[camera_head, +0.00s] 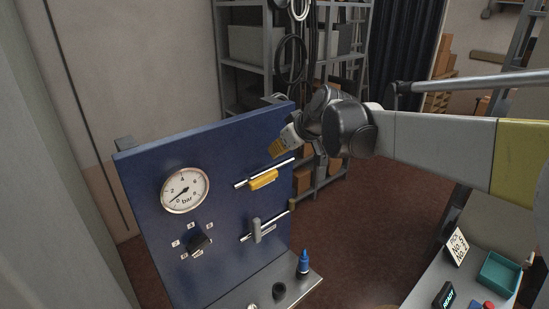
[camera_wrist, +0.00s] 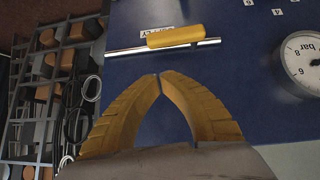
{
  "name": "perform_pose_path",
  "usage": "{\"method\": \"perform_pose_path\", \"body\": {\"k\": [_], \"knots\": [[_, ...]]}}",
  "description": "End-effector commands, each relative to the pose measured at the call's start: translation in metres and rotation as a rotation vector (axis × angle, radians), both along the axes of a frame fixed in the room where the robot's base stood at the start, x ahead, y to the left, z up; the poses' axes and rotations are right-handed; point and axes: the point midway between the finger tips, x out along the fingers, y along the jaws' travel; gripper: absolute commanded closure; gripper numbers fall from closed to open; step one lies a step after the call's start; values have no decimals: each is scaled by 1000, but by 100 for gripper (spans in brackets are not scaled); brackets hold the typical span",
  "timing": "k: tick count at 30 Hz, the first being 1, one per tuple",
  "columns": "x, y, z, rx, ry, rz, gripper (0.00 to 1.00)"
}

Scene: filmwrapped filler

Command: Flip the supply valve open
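The supply valve has a yellow lever (camera_head: 263,179) on a silver pipe (camera_head: 243,184) on the blue panel (camera_head: 140,180). In the wrist view the lever (camera_wrist: 175,37) lies roughly along the pipe (camera_wrist: 125,50), beside a white label (camera_wrist: 150,30) that it partly covers. My gripper (camera_head: 276,149) is above the lever in the head view, apart from it, close to the panel. In the wrist view the yellow finger tips of my gripper (camera_wrist: 159,76) meet, with nothing between them, and the lever is beyond them.
A second pipe with a grey lever (camera_head: 257,230) set across it is lower on the panel. A pressure gauge (camera_head: 185,190) and a black knob (camera_head: 199,242) are to the left. A blue bottle-like item (camera_head: 304,263) stands on the ledge below. Shelving (camera_head: 243,75) stands behind.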

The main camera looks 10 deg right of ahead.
Motion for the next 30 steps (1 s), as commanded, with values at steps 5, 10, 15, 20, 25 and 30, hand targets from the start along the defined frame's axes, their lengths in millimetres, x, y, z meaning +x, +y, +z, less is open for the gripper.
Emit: {"method": "perform_pose_path", "body": {"k": [5, 10, 15, 20, 25, 30], "knots": [[-24, -14, 25, 1, 0, -1, 100], [-37, -22, 41, 0, 0, 0, 100], [-42, -24, 46, -1, 0, 1, 100], [-42, -24, 47, 0, 0, 1, 100], [-44, -24, 43, 0, 1, -2, 100], [-75, -30, -3, 2, 31, -52, 100]]}}
